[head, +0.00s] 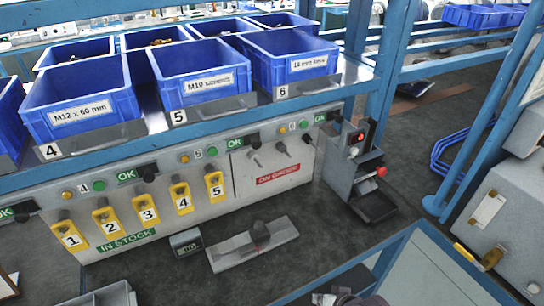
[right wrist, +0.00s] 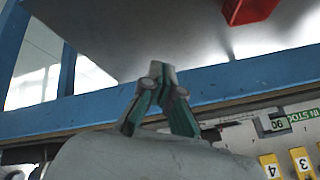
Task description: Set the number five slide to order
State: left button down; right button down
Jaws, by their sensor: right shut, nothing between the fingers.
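The yellow number five slide (head: 214,187) is the rightmost in the row of numbered yellow slides on the grey panel in the head view. It stands on the in-stock side, left of the white panel with the red ON ORDER label (head: 278,175). My right gripper (head: 324,298) shows only partly at the bottom edge of the head view, well away from the slide. In the right wrist view the gripper (right wrist: 160,70) is shut and empty, its fingertips together. Yellow slides four (right wrist: 270,166) and three (right wrist: 302,162) show there upside down. My left gripper is not in view.
Blue bins (head: 80,95) stand on the shelf above the panel. A grey block (head: 252,245) and a small labelled box (head: 186,242) are on the dark surface below it. A device with a red knob (head: 381,171) stands to the right. A blue-framed edge (head: 400,240) is near the front.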

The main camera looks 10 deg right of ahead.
aim_at(255, 142)
jog(key=shift+t+y, duration=0.3)
jog(key=shift+y, duration=0.1)
jog(key=r, duration=0.2)
jog(key=a+r, duration=0.1)
jog(key=r, duration=0.2)
jog(key=shift+w+a+b, duration=0.15)
jog(key=shift+a+b, duration=0.05)
jog(key=shift+b, duration=0.2)
jog(key=w+r+m+t+y, duration=0.2)
jog(key=w+r+m+t, duration=0.1)
jog(key=r, duration=0.5)
jog(key=w+d+r+m+t+y, duration=0.1)
jog(key=w+r+m+t+y, duration=0.1)
jog(key=w+r+m, duration=0.3)
jog(key=w+r+m+t+y, duration=0.2)
jog(key=w+r+m, duration=0.3)
jog(key=w+r, duration=0.3)
notch_tip(255, 142, up, 4)
jog(key=shift+w+d+r+t+b, duration=0.2)
jog(key=shift+t+b, duration=0.25)
jog(key=shift+t, duration=0.45)
